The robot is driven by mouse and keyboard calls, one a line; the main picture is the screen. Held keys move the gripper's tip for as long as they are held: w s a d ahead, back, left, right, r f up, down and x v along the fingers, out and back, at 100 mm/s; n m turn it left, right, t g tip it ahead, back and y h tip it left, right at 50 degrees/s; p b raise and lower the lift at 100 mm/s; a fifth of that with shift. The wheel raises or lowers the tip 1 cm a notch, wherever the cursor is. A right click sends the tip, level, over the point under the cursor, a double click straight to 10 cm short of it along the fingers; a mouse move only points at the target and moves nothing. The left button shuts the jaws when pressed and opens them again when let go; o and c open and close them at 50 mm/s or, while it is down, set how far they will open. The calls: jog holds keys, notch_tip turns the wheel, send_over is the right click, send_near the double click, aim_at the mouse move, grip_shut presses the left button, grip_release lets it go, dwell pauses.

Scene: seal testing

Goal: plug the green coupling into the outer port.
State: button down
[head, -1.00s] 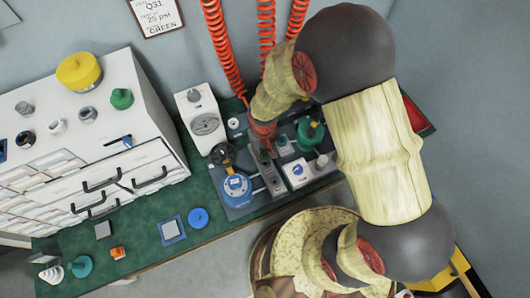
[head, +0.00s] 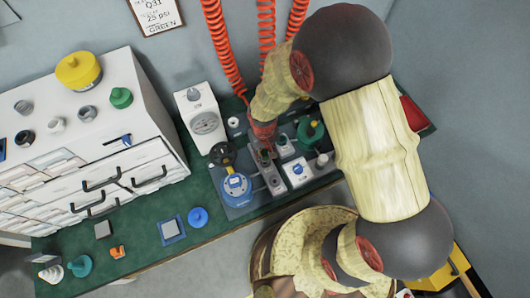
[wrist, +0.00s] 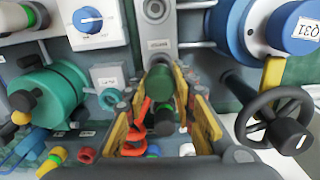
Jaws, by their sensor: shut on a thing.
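In the wrist view my gripper (wrist: 166,118) has its two yellow-padded fingers on either side of a dark green coupling (wrist: 160,84). The gripper is shut on it. The coupling's far end points at a grey block with a small label (wrist: 158,44) and appears to meet its lower part. I cannot tell whether it is seated in a port there. A round port (wrist: 154,10) shows higher on the same block, with nothing in it. In the head view my gripper (head: 264,152) is low over the test rig, and the coupling is too small and covered to make out.
A blue gauge (wrist: 300,28) and a black handwheel (wrist: 273,118) stand close on the right in the wrist view. A green pump body (wrist: 50,92) and a white box with a blue knob (wrist: 88,20) are on the left. The green bench (head: 150,240) has free room at left front.

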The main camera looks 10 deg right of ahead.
jog(key=shift+f+b, duration=0.55)
jog(key=shift+f, duration=0.45)
jog(key=c, duration=1.5)
grip_release()
jog(key=shift+c, duration=0.2)
jog(key=shift+o, duration=0.7)
jog(key=shift+r, duration=0.1)
notch_tip(320, 180, up, 12)
jog(key=shift+a+f, duration=0.1)
jog(key=shift+a, duration=0.05)
jog(key=s+d+r+m+t, duration=0.1)
jog(key=s+d+r, duration=0.3)
jog(key=r, duration=0.5)
jog(key=s+d+r+t, duration=0.2)
jog(key=s+d+r, duration=0.2)
jog(key=r, duration=0.5)
jog(key=s+d+r+m+t, duration=0.1)
jog(key=s+d+r, duration=0.3)
jog(key=r, duration=0.5)
jog(key=shift+d+m+t, duration=0.15)
jog(key=shift+m+t, duration=0.15)
jog(key=shift+t, duration=0.5)
